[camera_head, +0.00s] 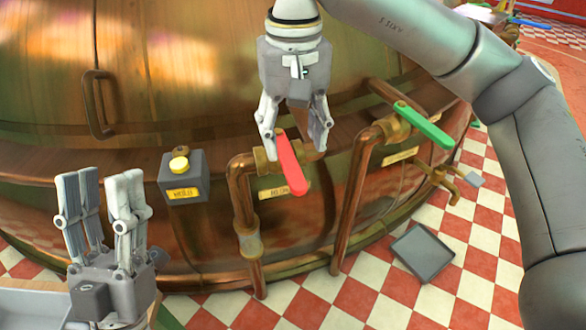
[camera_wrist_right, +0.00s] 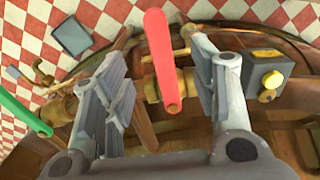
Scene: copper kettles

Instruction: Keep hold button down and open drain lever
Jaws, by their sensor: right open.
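The hold button is a yellow knob (camera_head: 179,165) on a dark box (camera_head: 184,188) with a yellow HOLD label, on the kettle's front. It also shows in the right wrist view (camera_wrist_right: 268,95). My left gripper (camera_head: 105,180) is open and empty, below and left of the box, fingers up, apart from the button. A red lever (camera_head: 291,165) and a green lever (camera_head: 424,126) sit on copper pipes. Their labels are unreadable. My right gripper (camera_head: 293,148) is open around the red lever; in its wrist view the red lever (camera_wrist_right: 162,58) stands between the fingers, without clear contact.
The copper kettle (camera_head: 200,60) fills the back, with a handle (camera_head: 97,105) at left. Vertical pipes (camera_head: 350,200) stand below the levers. A small brass tap (camera_head: 437,177) and a grey tray (camera_head: 422,252) are at right, over the checkered floor.

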